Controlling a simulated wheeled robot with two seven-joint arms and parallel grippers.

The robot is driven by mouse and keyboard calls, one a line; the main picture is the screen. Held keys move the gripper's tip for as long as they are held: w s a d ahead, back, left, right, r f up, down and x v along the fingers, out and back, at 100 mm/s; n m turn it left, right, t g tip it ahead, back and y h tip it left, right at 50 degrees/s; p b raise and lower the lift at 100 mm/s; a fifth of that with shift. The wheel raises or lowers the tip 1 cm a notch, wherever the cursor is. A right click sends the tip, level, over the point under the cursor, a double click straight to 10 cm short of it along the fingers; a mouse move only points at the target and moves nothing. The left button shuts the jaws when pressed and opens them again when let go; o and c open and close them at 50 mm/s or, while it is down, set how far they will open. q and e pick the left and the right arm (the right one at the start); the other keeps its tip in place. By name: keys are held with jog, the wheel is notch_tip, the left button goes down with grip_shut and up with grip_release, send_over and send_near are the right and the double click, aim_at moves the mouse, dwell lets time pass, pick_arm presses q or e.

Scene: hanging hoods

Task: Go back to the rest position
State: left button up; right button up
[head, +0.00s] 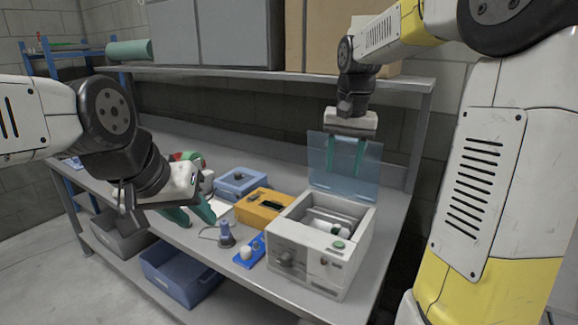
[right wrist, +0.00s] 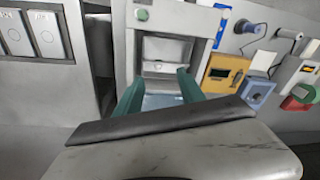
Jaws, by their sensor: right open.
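My right gripper (head: 345,158) hangs over the back of a white box-shaped machine (head: 338,268), by its raised clear blue lid (head: 318,172). Its two green fingers are apart with nothing between them. The right wrist view also shows my right gripper (right wrist: 158,94) open, with the machine (right wrist: 122,45) beyond the fingers. My left gripper (head: 193,216) is at the left, over the front part of the bench. Its green fingers are spread, and I see nothing held between them.
On the grey bench (head: 376,262) are a yellow box (head: 256,214), a blue box (head: 238,183), a small blue board (head: 247,254) and a dark upright tool (head: 226,238). A shelf (head: 250,74) with large boxes runs above. Bins (head: 178,280) sit below.

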jog(key=s+a+n+t+y, duration=0.1)
jog(key=s+n+t, duration=0.2)
jog(key=s, duration=1.6)
jog(key=shift+s+a+f+t+y, duration=0.15)
jog(key=shift+a+f+t+y, duration=0.25)
jog(key=shift+t, duration=0.5)
